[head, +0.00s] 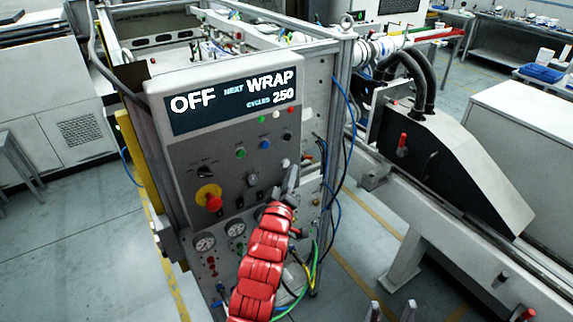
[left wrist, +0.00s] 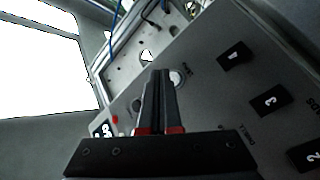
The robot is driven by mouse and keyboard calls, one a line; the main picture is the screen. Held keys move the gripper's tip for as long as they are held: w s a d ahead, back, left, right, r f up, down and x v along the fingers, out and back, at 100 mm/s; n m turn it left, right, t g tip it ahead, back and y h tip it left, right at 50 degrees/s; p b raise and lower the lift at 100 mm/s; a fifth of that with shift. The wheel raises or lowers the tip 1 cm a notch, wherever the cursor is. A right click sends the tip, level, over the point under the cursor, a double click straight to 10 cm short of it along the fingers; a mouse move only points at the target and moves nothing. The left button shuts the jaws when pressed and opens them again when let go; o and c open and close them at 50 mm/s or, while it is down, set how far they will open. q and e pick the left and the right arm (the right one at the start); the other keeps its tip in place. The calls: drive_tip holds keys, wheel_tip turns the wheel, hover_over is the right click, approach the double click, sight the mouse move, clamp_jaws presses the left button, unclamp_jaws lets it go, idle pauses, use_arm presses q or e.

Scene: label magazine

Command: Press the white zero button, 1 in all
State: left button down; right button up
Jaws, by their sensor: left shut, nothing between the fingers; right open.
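The grey control panel (head: 222,165) carries a display (head: 235,98) reading OFF, NEXT WRAP and CYCLES 250. A white round button (head: 285,162) sits on the panel's right side, right of the green button (head: 241,153) and blue button (head: 265,145). My left gripper (head: 293,172) is shut and empty, its tips just below the white button. In the left wrist view a white button (left wrist: 178,78) shows right beside the shut fingertips (left wrist: 160,72); I cannot tell if they touch. My right gripper (head: 391,312) is open at the bottom edge, away from the panel.
A red knob on a yellow base (head: 211,200), a black rotary switch (head: 204,171) and gauges (head: 205,243) are on the panel. Hoses and cables hang at its right. A black angled housing (head: 440,150) stands further right. Black marked pieces (left wrist: 270,99) show in the wrist view.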

idle(0.3)
use_arm(q)
drive_tip(key=shift+w+a+b, duration=0.25)
drive_tip(key=shift+w+b, duration=0.1)
drive_tip(key=shift+w+a+b, duration=0.25)
drive_tip(key=shift+w+b, duration=0.05)
idle(0.7)
idle(0.4)
drive_tip(key=shift+s+d+b, duration=0.45)
drive_tip(key=shift+s+d, duration=0.05)
drive_tip(key=shift+s, duration=0.15)
